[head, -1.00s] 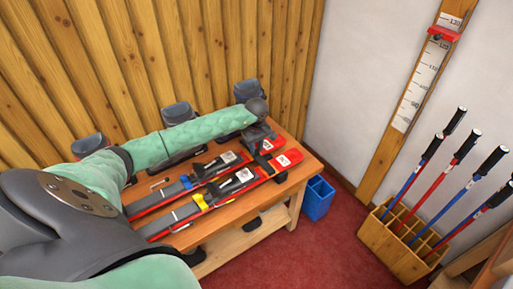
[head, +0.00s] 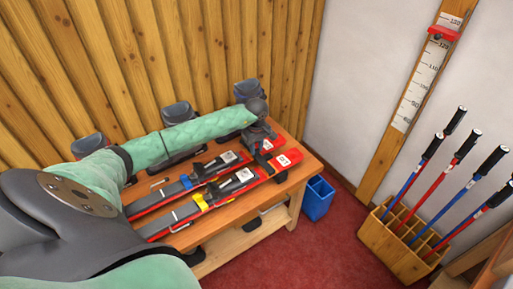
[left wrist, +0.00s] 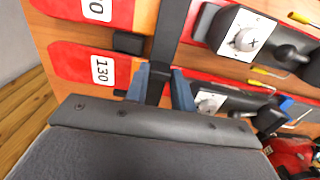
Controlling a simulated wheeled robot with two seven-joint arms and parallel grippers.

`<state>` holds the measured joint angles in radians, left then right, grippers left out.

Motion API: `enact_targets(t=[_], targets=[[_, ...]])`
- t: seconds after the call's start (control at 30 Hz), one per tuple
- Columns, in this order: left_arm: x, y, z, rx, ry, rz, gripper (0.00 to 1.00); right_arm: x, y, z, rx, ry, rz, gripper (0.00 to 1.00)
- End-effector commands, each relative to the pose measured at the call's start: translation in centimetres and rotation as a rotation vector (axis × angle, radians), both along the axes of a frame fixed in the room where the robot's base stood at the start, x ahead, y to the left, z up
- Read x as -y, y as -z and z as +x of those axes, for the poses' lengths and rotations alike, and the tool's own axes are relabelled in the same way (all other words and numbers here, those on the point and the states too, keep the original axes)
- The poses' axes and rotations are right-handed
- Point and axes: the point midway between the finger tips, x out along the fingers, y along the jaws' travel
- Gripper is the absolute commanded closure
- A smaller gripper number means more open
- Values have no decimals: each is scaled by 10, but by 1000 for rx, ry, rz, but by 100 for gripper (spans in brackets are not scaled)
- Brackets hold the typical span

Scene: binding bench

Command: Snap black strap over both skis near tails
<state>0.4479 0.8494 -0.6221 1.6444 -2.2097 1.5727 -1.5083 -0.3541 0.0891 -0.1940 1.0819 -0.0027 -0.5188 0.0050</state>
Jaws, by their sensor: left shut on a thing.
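Two red skis lie side by side on the wooden bench. The near ski (head: 287,160) and the far ski (head: 272,145) show their red ends at the right of the bench. In the left wrist view these are the ski marked 130 (left wrist: 72,64) and the other ski (left wrist: 105,14). My left gripper (head: 264,143) is low over these ends. Its fingers (left wrist: 160,92) are shut on the black strap (left wrist: 171,38), which runs across the upper ski and down between the fingers. The strap's lower end is hidden by the gripper. My right gripper is out of view.
Bindings (left wrist: 244,36) sit on the skis beside the strap. Several dark boots or holders stand along the plank wall behind the bench. A blue bin (head: 318,198) stands on the floor to the right, and a wooden pole rack (head: 400,245) beyond it.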

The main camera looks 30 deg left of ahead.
Motion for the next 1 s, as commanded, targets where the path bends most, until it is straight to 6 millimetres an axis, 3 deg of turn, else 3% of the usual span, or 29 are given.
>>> enact_targets(t=[1.0], targets=[[1,2,0,0,0,0,100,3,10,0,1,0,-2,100]])
